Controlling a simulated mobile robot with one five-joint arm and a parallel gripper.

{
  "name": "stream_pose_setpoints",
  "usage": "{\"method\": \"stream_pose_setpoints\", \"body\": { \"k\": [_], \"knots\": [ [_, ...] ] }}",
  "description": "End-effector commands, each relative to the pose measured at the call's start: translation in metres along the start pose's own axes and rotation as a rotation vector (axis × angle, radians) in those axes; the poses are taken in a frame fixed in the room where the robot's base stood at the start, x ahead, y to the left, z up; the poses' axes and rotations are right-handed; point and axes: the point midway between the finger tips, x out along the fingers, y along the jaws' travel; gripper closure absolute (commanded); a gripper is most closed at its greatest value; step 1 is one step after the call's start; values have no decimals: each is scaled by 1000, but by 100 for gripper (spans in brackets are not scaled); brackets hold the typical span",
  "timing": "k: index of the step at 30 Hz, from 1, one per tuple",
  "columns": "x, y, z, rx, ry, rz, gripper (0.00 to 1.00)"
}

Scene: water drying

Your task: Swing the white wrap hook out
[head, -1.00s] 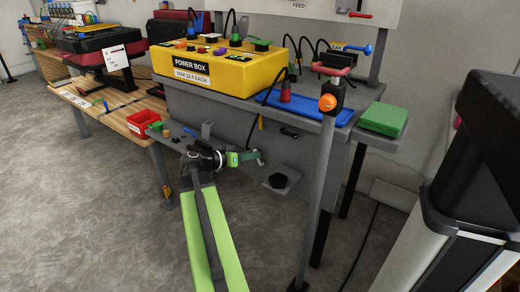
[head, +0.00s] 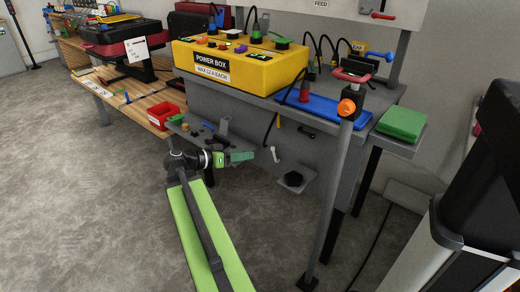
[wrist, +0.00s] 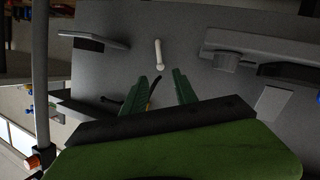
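The white wrap hook (head: 275,154) is a small pale peg on the grey side panel (head: 252,137) of the bench. In the wrist view the hook (wrist: 160,54) stands straight ahead, just beyond the fingertips and roughly midway between them. My gripper (head: 251,156) points at it from the left in the head view. In the wrist view my gripper (wrist: 159,76) has its two green fingers spread, with nothing solid held between them. A gap shows between the fingertips and the hook. The hook's exact angle is hard to tell.
A yellow power box (head: 240,64) sits on the bench above. A dark cable (head: 270,133) hangs down the panel near the hook. A black hexagonal knob (head: 293,178) is below right, and a grey post (head: 331,195) stands farther right. Open floor lies left.

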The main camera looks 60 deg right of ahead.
Motion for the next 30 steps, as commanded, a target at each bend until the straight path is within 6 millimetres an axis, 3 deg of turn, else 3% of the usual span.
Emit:
{"method": "stream_pose_setpoints", "body": {
  "k": [3, 7, 18, 21, 23, 26, 29, 30],
  "knots": [
    [-31, 2, -3, 0, 1, -2, 66],
    [-51, 1, -1, -1, 0, -1, 66],
    [-61, 1, 1, 1, -1, 1, 66],
    [-65, -2, 4, -15, -11, -13, 76],
    [-80, -12, 15, -74, -50, -62, 84],
    [-143, -45, 62, -308, -175, -254, 97],
    [-242, -71, 130, -649, -301, -546, 100],
    [-283, -74, 158, -787, -336, -669, 100]
  ]
}}
